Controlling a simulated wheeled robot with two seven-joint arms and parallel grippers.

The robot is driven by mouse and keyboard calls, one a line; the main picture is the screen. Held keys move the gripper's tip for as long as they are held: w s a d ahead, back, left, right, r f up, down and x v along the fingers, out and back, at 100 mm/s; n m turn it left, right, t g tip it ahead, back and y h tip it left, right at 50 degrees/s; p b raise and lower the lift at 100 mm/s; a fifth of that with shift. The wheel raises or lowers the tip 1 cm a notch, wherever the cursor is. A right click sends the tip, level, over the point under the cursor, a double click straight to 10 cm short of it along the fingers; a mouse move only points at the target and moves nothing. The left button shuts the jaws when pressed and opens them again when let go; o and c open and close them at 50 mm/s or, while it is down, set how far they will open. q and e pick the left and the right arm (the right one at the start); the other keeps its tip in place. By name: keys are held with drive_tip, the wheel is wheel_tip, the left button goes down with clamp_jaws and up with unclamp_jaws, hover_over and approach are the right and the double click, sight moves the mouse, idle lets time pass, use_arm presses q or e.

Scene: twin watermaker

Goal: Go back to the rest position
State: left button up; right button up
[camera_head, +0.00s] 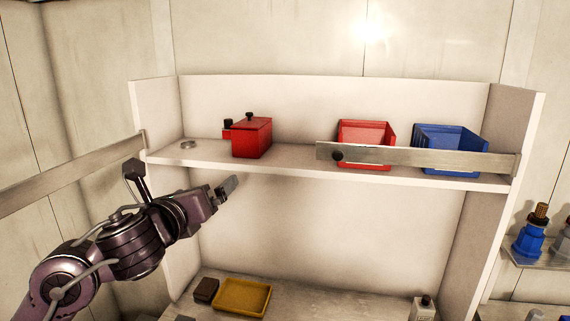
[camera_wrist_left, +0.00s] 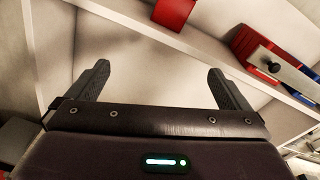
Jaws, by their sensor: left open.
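My left gripper (camera_head: 226,188) comes in from the left and hangs in front of the shelf unit, just below the upper shelf (camera_head: 300,171). In the left wrist view the fingers of my left gripper (camera_wrist_left: 158,88) are spread wide with nothing between them. A red box with black knobs (camera_head: 252,139) stands on the upper shelf, above and to the right of the gripper. Its red side also shows at the top of the left wrist view (camera_wrist_left: 173,12). My right gripper does not show in either view.
A red bin (camera_head: 365,131) and a blue bin (camera_head: 452,137) stand on the shelf behind a metal bar (camera_head: 430,160). A small ring (camera_head: 188,144) lies at its left. Below are a yellow tray (camera_head: 243,296), a dark block (camera_head: 206,290) and a bottle (camera_head: 423,308). A blue container (camera_head: 530,238) stands at right.

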use_arm(q)
drive_tip(key=s+a+f+n+g+y, duration=0.1)
drive_tip(key=s+f+n+g, duration=0.3)
drive_tip(key=f+n, duration=0.65)
drive_tip(key=s+f+n+g+y, duration=0.1)
drive_tip(key=s+f+n+g, duration=0.1)
drive_tip(key=s+f+n, duration=0.8)
drive_tip(key=s+a+f+n+g+y, duration=0.1)
drive_tip(key=s+a+f+n+g, duration=0.2)
drive_tip(key=s+f+n+g, duration=0.75)
drive_tip(key=s+f+n+t+b, duration=0.1)
drive_tip(key=s+f+b, duration=0.2)
drive_tip(key=f, duration=1.8)
drive_tip(key=s+f+t+b, duration=0.1)
drive_tip(key=s+f+b, duration=0.2)
drive_tip(key=f, duration=1.9)
drive_tip(key=s+a+f+b, duration=0.1)
drive_tip(key=s+f+b, duration=0.1)
drive_tip(key=s+f, duration=0.7)
drive_tip(key=s+a+f+g+b, duration=0.1)
drive_tip(key=s+a+f+b, duration=0.1)
drive_tip(key=s+f, duration=0.8)
wheel_tip(320, 180, down, 3)
drive_tip(key=shift+s+a+f+b, duration=0.2)
drive_tip(key=shift+s+a+b, duration=0.1)
drive_tip(key=shift+b, duration=0.4)
